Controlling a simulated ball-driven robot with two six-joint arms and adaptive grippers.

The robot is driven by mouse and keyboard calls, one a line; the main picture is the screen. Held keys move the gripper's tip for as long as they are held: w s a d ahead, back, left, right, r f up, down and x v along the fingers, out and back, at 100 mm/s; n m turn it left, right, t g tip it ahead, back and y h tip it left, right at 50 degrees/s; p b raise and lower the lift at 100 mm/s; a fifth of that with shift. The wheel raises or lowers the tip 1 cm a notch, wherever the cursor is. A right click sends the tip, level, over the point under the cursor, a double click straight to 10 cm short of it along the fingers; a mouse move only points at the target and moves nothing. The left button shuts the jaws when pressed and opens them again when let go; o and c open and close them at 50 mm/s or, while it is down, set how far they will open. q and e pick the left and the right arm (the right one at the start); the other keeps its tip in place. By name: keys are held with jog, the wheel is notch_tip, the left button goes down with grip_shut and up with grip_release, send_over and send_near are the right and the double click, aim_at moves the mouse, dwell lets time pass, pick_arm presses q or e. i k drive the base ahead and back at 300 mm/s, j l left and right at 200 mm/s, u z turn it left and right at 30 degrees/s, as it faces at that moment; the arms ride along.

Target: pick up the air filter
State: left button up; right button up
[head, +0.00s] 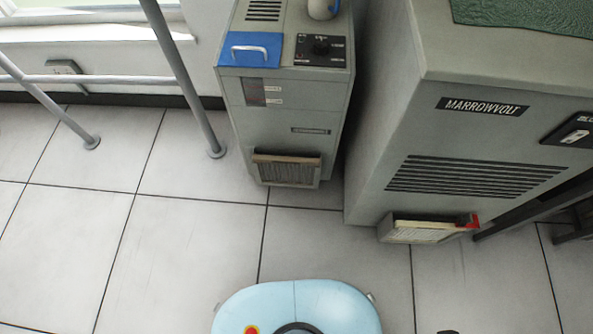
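Two things look like an air filter, and I cannot tell which one the task means. One is a pleated panel with a brown top edge (286,170), low on the front of the narrow grey cabinet (290,115). The other is a pale pleated block with a cream frame (420,231), sticking out at the bottom of the large grey MARROWVOLT machine (470,145). A red piece (471,222) shows at its right end. Neither of my grippers can be made out in the head view.
A blue panel with a handle (250,50) and a black control plate (320,50) top the narrow cabinet. Grey metal posts (180,75) stand at the left. Dark bars (535,205) lie low at the right. The tiled floor (190,240) in front is clear.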

aim_at(272, 169)
jog(key=z, duration=2.15)
jog(key=u, duration=2.15)
jog(key=i+l+z, duration=0.2)
jog(key=i+l, duration=0.15)
jog(key=i, duration=0.1)
